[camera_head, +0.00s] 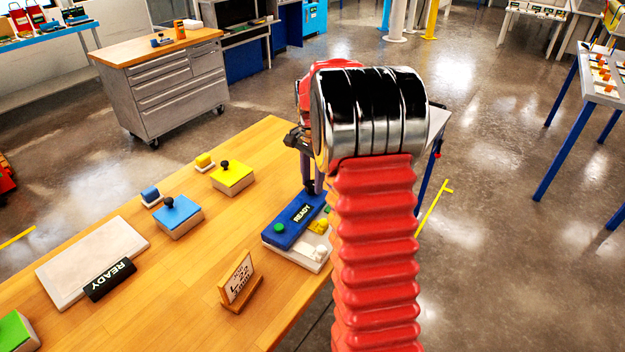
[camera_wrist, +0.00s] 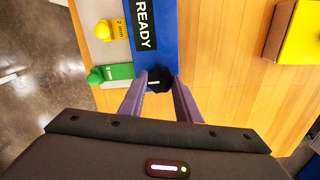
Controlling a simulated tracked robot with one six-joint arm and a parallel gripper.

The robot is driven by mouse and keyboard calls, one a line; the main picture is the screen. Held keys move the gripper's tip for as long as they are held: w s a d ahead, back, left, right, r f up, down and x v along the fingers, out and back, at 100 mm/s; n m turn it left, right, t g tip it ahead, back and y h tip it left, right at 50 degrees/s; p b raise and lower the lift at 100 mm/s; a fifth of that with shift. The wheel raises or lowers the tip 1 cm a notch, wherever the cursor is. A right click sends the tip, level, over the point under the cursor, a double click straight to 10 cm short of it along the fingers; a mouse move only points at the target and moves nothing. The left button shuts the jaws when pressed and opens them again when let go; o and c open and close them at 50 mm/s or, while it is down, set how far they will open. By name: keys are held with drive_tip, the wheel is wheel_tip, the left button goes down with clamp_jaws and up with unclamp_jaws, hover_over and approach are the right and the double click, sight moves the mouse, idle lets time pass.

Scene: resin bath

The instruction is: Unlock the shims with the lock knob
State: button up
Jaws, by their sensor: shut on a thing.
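A blue shim holder (camera_head: 293,221) with a black READY label lies on a white base at the table's right edge. It also shows in the wrist view (camera_wrist: 174,52). The black lock knob (camera_wrist: 160,79) sits at the holder's near end in the wrist view, with a short white mark on top. My gripper (camera_wrist: 159,88) is shut on the lock knob, one finger on each side. In the head view my gripper (camera_head: 312,188) reaches down to the holder's far end. A yellow shim (camera_wrist: 103,30) marked 2 mm and a green shim (camera_wrist: 112,72) stick out from the holder's side.
Blue (camera_head: 179,218) and yellow (camera_head: 232,178) knobbed blocks stand on the wooden table left of the holder. A small sign (camera_head: 238,279) stands in front. A grey plate (camera_head: 90,262) with a black READY bar (camera_head: 110,279) lies at far left. My arm hides the table's right side.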

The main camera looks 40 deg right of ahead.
drive_tip(key=shift+r+n, duration=0.1)
drive_tip(key=shift+n, duration=0.3)
drive_tip(key=n, duration=0.3)
drive_tip(key=shift+n, duration=0.3)
drive_tip(key=n, duration=0.4)
drive_tip(key=shift+a+n, duration=0.1)
drive_tip(key=shift+n, duration=0.2)
drive_tip(key=n, duration=0.8)
drive_tip(key=shift+n, duration=0.3)
drive_tip(key=o, duration=1.1)
drive_tip(key=shift+c, duration=0.2)
